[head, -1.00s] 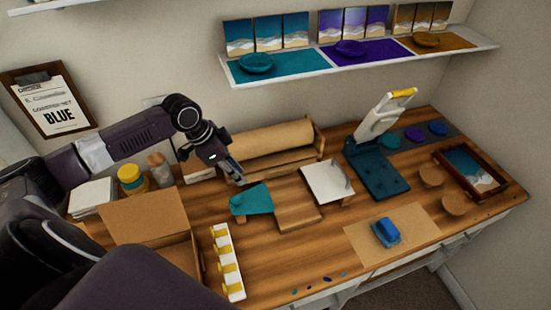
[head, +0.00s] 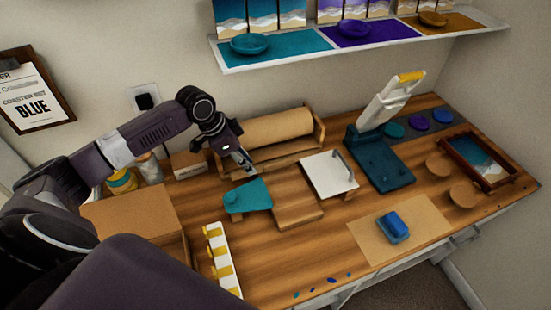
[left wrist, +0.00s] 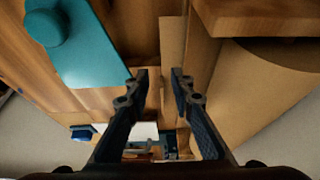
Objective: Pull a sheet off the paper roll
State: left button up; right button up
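The brown paper roll (head: 280,127) lies in a wooden holder (head: 319,128) at the back of the table. It also shows as a broad tan curve at the right of the left wrist view (left wrist: 262,85). My left gripper (head: 247,168) is at the front left of the roll, pointing down, near the teal piece. In the left wrist view its two fingers (left wrist: 162,78) are apart. A tan strip (left wrist: 172,45), which looks like the paper's loose edge, shows between and beyond the fingers; I cannot tell whether they touch it. My right gripper is not in view.
A teal board (head: 248,197) lies just in front of the left gripper, with a wooden block (head: 298,210) beside it. A white board with a handle (head: 328,172) and a teal press (head: 380,165) stand to the right.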

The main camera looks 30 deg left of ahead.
aim_at(277, 163)
pick_arm(q)
jog(key=w+d+p, duration=0.1)
jog(key=w+d, duration=0.1)
jog(key=w, duration=0.1)
jog(key=w+d+p, duration=0.1)
jog(key=w+d, duration=0.2)
jog(key=shift+d+r, duration=0.15)
jog(key=shift+d, duration=0.05)
jog(key=shift+x, duration=0.8)
jog(key=shift+w+f, duration=0.1)
jog(key=shift+f, duration=0.75)
grip_shut()
